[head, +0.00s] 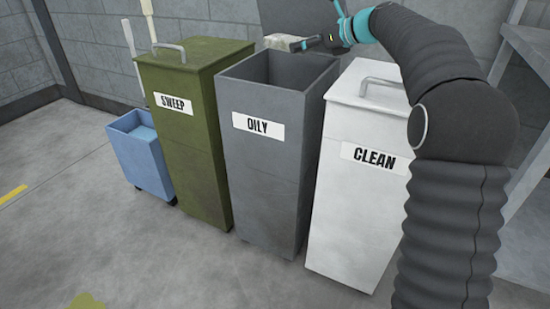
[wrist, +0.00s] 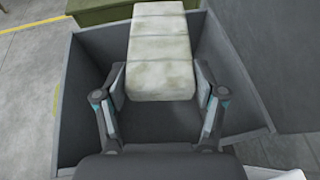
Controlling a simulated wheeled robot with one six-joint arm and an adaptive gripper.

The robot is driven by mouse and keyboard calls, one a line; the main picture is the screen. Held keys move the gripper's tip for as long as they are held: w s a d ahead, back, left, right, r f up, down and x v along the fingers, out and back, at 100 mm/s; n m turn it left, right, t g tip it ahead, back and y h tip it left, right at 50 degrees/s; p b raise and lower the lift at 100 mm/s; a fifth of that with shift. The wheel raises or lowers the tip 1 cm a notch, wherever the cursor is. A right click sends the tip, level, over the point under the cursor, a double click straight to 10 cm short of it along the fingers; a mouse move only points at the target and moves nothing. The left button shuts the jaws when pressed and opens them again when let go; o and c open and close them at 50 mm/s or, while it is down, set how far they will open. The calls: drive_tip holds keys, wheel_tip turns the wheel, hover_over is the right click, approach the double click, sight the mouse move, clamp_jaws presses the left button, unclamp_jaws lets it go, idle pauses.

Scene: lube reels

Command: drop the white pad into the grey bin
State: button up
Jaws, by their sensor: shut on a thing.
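The white pad (wrist: 160,50), stained and quilted, is held between the fingers of my gripper (wrist: 162,90) in the wrist view. In the head view the pad (head: 284,42) shows as a pale shape at the left end of my gripper (head: 312,43). The gripper is shut on the pad's near end. The grey bin (head: 264,160), labelled OILY, has an open top. In the wrist view the bin's walls (wrist: 85,85) surround the pad and gripper from below, so the pad is over the opening. The bin's floor is mostly hidden.
A green SWEEP bin (head: 185,130) with a closed lid stands left of the grey bin. A white CLEAN bin (head: 355,190), also lidded, stands right. A blue mop bucket (head: 142,160) is at far left. A block wall (head: 100,50) stands behind. The front floor is mostly clear.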

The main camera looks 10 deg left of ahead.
drive_tip(key=o, duration=1.2)
drive_tip(key=v, duration=1.2)
